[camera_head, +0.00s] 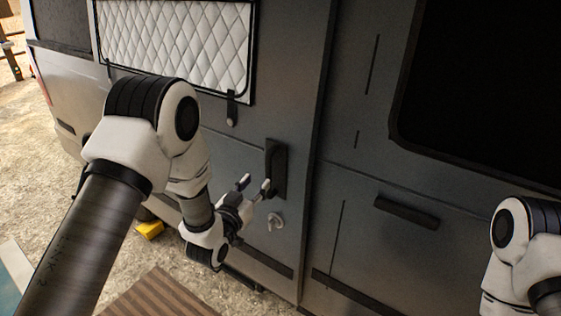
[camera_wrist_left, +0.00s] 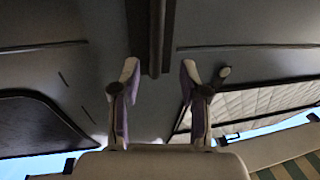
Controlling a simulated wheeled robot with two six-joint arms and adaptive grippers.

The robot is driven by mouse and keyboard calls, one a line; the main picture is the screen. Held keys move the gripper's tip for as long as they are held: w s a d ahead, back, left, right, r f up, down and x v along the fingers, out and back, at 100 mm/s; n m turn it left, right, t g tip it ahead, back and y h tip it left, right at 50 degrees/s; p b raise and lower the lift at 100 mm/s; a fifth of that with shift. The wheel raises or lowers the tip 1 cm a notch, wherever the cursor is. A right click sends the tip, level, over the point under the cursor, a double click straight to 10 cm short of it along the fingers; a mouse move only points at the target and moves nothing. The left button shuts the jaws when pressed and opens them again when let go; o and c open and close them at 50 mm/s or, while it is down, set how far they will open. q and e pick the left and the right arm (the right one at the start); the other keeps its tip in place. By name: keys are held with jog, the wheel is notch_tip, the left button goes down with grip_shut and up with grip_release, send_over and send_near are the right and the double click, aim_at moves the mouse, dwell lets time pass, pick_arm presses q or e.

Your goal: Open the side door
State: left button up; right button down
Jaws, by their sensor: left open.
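The side door (camera_head: 300,110) is a grey van panel with a quilted window, and it looks shut. Its black upright handle (camera_head: 275,162) is near the door's right edge. My left gripper (camera_head: 254,185) is open just left of the handle's lower part. In the left wrist view, the open left gripper (camera_wrist_left: 160,72) has one finger on each side of the dark handle (camera_wrist_left: 156,40) in the picture. The gap in depth is hard to tell, and I see no grip on it. My right gripper is out of view; only part of the right arm shows.
A small round lock (camera_head: 275,222) is below the handle. A quilted window cover (camera_head: 178,42) is at upper left, with a strap (camera_head: 231,108) below. A dark window (camera_head: 490,80) and a black bar (camera_head: 406,212) are to the right. A striped mat (camera_head: 155,298) lies on the ground.

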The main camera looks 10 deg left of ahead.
aim_at(266, 173)
pick_arm(q)
jog(key=w, duration=0.2)
jog(key=w+d+p, duration=0.1)
jog(key=w, duration=0.1)
jog(key=w+d+p, duration=0.1)
jog(key=w, duration=0.1)
jog(key=shift+w+d, duration=0.15)
jog(key=shift+w, duration=0.15)
jog(key=shift+w+f, duration=0.1)
jog(key=shift+w, duration=0.1)
jog(key=shift+s+a, duration=0.1)
jog(key=shift+a, duration=0.35)
jog(key=shift+a+f, duration=0.1)
jog(key=shift+c, duration=0.9)
jog(key=c, duration=0.6)
jog(key=shift+d, duration=0.25)
grip_shut()
